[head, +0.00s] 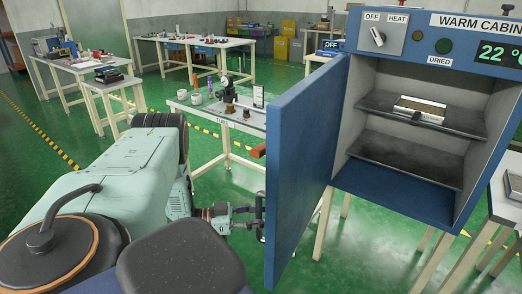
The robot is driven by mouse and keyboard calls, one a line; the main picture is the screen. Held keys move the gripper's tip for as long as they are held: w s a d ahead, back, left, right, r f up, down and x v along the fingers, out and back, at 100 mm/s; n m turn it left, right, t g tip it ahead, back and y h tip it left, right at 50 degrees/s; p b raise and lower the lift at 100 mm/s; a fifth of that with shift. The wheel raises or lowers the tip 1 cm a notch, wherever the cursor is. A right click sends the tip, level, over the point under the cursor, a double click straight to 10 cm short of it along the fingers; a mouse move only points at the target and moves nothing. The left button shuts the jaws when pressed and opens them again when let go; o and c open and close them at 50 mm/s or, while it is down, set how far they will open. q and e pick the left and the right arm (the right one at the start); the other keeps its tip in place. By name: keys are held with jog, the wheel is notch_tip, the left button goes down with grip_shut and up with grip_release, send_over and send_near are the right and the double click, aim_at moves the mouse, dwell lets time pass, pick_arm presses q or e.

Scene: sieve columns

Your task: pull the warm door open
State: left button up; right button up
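The warm cabinet (440,190) stands at the right, labelled WARM CABINET, with a grey interior. Its blue door (303,165) stands swung well open on the left side, seen partly edge-on. Its outer face is turned away from me. My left gripper (256,216) is at the far side of the door, close to its outer edge. Its fingertips are partly hidden by the door, so I cannot tell whether they hold a handle. My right gripper is not in view.
A box-like sieve or tray (420,110) sits on the cabinet's upper shelf (375,103). A knob (378,37) and a 22-degree display are on top. A white table (205,108) with small items stands behind the door.

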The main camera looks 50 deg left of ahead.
pick_arm(q)
jog(key=v, duration=1.2)
dwell(0.5)
